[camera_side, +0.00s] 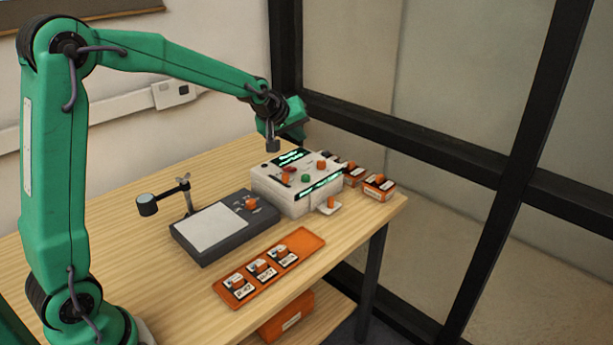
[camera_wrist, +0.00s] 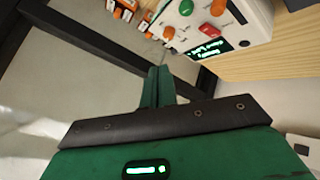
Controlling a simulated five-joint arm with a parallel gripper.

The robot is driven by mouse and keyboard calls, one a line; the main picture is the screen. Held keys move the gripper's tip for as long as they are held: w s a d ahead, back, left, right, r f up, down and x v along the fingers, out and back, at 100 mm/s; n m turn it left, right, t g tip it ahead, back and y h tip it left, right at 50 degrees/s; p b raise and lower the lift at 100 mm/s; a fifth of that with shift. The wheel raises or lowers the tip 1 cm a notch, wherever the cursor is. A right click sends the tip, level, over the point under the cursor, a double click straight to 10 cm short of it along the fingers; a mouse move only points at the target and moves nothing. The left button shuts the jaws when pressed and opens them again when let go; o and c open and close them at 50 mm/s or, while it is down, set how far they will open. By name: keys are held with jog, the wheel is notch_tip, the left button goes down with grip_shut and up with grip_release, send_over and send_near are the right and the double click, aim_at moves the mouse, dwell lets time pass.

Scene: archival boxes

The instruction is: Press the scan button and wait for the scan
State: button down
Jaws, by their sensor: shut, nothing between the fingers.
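A white device box (camera_side: 284,198) stands toward the right end of the table. Its top carries a green button (camera_side: 305,178), a red button (camera_side: 288,169) and orange knobs, with lit green displays. In the wrist view the green button (camera_wrist: 186,8) and red button (camera_wrist: 212,29) are at the upper right, beside a display (camera_wrist: 207,47) whose text is too small to read. I cannot tell which control is the scan button. My gripper (camera_side: 297,117) is above the box's far side, apart from it. In the wrist view its green fingers (camera_wrist: 158,74) are together and empty.
A dark flat unit with a pale plate (camera_side: 215,229) and a small lamp-like stand (camera_side: 148,204) are left of the box. An orange tray (camera_side: 315,240) holds small labelled pieces in front. Orange boxes (camera_side: 379,188) sit right of the device. A dark-framed glass wall stands behind.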

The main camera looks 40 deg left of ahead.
aim_at(303, 178)
jog(key=shift+n, duration=0.6)
jog(key=shift+w+a+f, duration=0.25)
jog(key=shift+w+f, duration=0.15)
jog(key=shift+w, duration=0.2)
jog(key=shift+w+a+f, duration=0.25)
jog(key=shift+w+f, duration=0.1)
jog(key=shift+w, duration=0.2)
jog(key=shift+w+a+f, duration=0.25)
jog(key=shift+w+f, duration=0.15)
jog(key=shift+w, duration=0.2)
jog(key=shift+f, duration=0.1)
jog(key=shift+f, duration=4.3)
jog(key=shift+f, duration=0.9)
jog(key=shift+r, duration=0.9)
jog(key=shift+r, duration=0.15)
jog(key=shift+r, duration=2.4)
